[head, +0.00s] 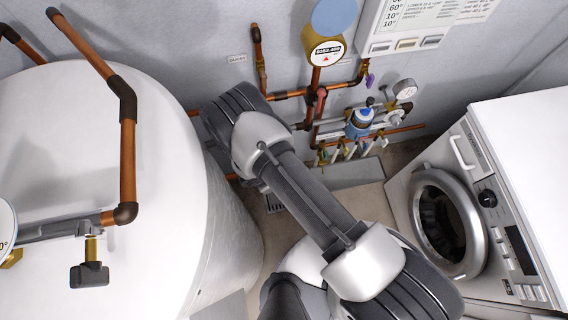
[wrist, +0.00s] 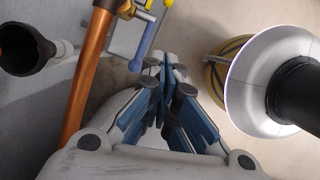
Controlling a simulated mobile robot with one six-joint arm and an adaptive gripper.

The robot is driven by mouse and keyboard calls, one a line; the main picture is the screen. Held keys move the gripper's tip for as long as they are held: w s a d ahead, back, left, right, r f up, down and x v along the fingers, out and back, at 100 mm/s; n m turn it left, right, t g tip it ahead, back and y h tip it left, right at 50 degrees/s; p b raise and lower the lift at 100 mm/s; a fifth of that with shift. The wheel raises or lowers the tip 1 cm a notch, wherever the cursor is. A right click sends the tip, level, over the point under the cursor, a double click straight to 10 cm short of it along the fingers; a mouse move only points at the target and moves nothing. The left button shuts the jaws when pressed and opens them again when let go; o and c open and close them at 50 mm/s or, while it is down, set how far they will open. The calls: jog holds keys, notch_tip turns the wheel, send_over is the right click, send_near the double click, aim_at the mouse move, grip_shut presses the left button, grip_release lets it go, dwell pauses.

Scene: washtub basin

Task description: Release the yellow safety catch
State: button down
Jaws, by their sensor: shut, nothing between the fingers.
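My gripper (wrist: 165,68) shows in the wrist view with its blue-padded fingers shut and nothing between them. Just beyond the fingertips, a blue lever-like handle (wrist: 145,42) hangs at the top. Small yellow parts (wrist: 146,15) show above it by a brass fitting, and one is cut off by the top edge. I cannot tell for certain which yellow part is the safety catch. The fingers appear apart from the yellow parts. In the head view my arm hides the gripper, and I cannot make out the catch there.
A copper pipe (wrist: 88,75) runs close left of the fingers. A white disc with a black tube (wrist: 250,105) stands at right. In the head view, a white tank (head: 150,180) is left, a washing machine (head: 510,180) right, and pipework with a gauge (head: 405,89) lines the wall.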

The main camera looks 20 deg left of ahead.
jog(key=w+d+f+b, duration=0.3)
jog(key=w+d+f, duration=0.1)
jog(key=f, duration=0.5)
jog(key=shift+w+d, duration=0.25)
jog(key=shift+d, duration=0.3)
jog(key=shift+w+d+p, duration=0.25)
jog(key=shift+w+d, duration=0.1)
jog(key=shift+d, duration=0.25)
jog(key=shift+w+d+p, duration=0.25)
jog(key=shift+w+d, duration=0.1)
jog(key=shift+d, duration=0.2)
